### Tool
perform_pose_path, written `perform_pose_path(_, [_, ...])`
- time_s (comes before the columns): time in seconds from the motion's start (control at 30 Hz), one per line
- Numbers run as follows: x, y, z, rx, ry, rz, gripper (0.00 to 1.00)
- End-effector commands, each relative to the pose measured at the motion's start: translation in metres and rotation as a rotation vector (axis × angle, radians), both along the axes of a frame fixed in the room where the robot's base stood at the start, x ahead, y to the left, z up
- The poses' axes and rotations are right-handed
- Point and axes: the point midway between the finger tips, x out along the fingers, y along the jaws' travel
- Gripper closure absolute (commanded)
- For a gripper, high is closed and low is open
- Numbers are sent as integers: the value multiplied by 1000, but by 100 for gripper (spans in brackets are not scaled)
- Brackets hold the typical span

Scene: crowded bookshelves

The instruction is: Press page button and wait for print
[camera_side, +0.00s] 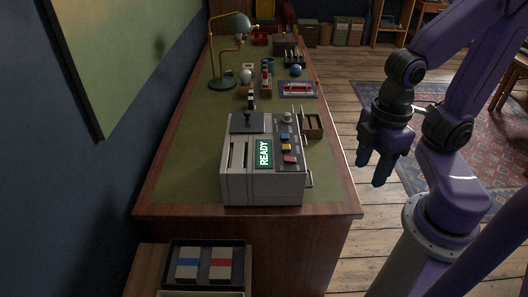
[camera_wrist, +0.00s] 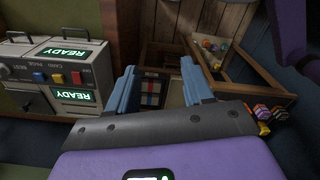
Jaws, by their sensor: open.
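The grey printer box (camera_side: 235,185) stands on the near end of the desk. Its green display (camera_side: 265,152) reads READY. Blue (camera_side: 285,139), yellow (camera_side: 285,148) and red (camera_side: 290,159) buttons sit on its sloped top. In the wrist view the box is at the left, with the blue (camera_wrist: 38,76), yellow (camera_wrist: 57,78) and red (camera_wrist: 77,78) buttons. The small labels include PAGE, but I cannot tell surely which button it marks. No printed sheet shows. My gripper (camera_side: 373,167) is open and empty, off the desk's right side, apart from the box. Its fingers also show in the wrist view (camera_wrist: 160,88).
A desk lamp (camera_side: 237,27) and several small items stand farther back on the green desktop (camera_side: 190,170). A small wooden box (camera_side: 313,126) sits right of the printer. Open floor lies around my gripper.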

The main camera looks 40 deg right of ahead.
Motion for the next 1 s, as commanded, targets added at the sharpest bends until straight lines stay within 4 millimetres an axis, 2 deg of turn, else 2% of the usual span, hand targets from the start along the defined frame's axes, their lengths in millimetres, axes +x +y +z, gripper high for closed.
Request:
perform_pose_path(0.17, [0, 0, 0, 0, 0, 0, 49])
perform_pose_path(0.2, [0, 0, 0, 0, 0, 0, 52])
perform_pose_path(0.33, [0, 0, 0, 0, 0, 0, 95])
perform_pose_path(0.37, [0, 0, 0, 0, 0, 0, 100])
perform_pose_path(1.0, [0, 0, 0, 0, 0, 0, 100])
